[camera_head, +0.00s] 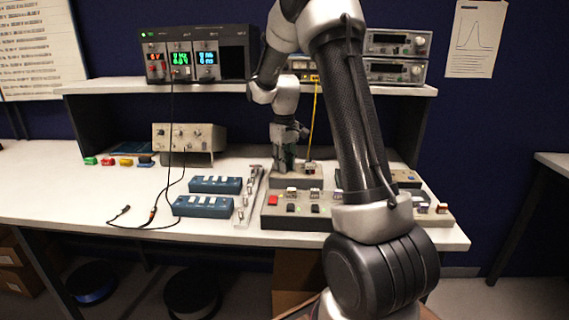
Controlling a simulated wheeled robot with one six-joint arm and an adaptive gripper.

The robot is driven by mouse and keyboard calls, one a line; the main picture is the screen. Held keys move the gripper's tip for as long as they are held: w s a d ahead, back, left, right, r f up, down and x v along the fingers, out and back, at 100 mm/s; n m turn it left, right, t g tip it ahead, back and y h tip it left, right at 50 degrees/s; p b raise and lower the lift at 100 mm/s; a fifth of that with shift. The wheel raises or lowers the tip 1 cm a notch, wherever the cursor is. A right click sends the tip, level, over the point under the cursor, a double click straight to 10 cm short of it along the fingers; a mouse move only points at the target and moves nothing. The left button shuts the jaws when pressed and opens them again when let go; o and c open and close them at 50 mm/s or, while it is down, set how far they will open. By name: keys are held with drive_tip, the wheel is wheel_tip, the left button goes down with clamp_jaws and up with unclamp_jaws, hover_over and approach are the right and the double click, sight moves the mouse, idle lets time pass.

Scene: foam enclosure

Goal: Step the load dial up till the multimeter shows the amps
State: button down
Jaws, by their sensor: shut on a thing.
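My gripper (284,166) points straight down over a small grey box (283,182) on the bench. Its fingers are shut on what seems to be the load dial on top of that box. The fingers hide the dial, so its setting cannot be read. A yellow lead rises from the box's right side towards the shelf. A yellow-edged instrument (303,66) on the shelf, perhaps the multimeter, is partly hidden behind my arm. Its reading is too small to tell.
A grey panel with switches (284,222) lies in front of the box, partly behind my arm. Two blue switch boxes (203,207) lie to the left. A power supply (195,55) with lit displays stands on the shelf. Black leads hang to the bench.

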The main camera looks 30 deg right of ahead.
drive_tip(key=shift+m, duration=0.3)
drive_tip(key=m, duration=0.4)
drive_tip(key=shift+m, duration=2)
drive_tip(key=c, duration=1.2)
unclamp_jaws()
wheel_tip(320, 180, up, 12)
drive_tip(key=shift+r, duration=0.1)
